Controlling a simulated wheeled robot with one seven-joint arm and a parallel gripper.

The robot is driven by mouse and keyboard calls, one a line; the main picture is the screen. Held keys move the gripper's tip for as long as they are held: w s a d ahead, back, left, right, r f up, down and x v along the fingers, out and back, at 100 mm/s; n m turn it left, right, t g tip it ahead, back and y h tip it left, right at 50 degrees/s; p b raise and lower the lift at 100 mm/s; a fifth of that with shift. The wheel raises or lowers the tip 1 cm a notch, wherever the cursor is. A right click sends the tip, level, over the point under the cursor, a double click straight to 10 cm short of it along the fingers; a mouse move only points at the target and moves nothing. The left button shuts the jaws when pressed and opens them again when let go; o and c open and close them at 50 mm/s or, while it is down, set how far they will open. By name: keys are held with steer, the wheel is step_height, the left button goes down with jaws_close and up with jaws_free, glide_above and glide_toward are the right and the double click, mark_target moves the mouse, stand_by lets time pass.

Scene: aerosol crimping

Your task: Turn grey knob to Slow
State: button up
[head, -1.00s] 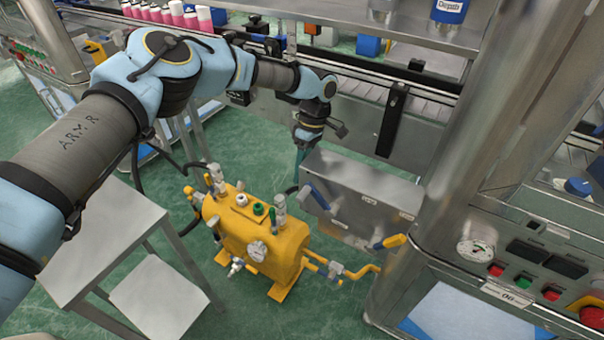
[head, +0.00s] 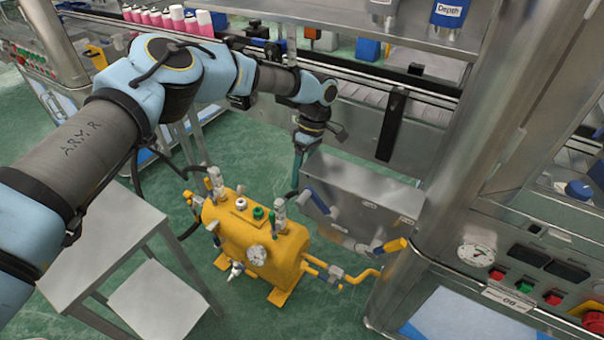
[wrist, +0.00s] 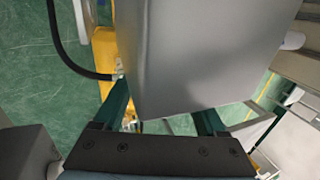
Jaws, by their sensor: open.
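A grey metal box (head: 365,190) stands beside the conveyor, right of the yellow tank, with small labels on its front. A small grey knob-like part (head: 334,212) shows at its front left, beside a blue handle (head: 317,201). I cannot read any Slow mark or tell the knob's setting. My gripper (head: 299,170) points down at the box's rear left edge, with green fingers. In the wrist view my gripper (wrist: 163,115) is open, its fingers apart on either side of the box's near end (wrist: 195,50). I cannot tell whether they touch it. The knob is hidden there.
The yellow tank (head: 262,250) with valves and a gauge stands left of the box. A blue-and-yellow lever (head: 390,245) and yellow pipe lie at front right. A steel column (head: 470,130) closes the right side. A black hose (wrist: 75,50) runs near my left finger.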

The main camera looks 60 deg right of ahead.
steer(key=b+v, duration=0.3)
steer(key=v, duration=0.8)
steer(key=shift+b, duration=0.35)
steer(key=shift+a+f, duration=0.1)
steer(key=shift+a, duration=0.05)
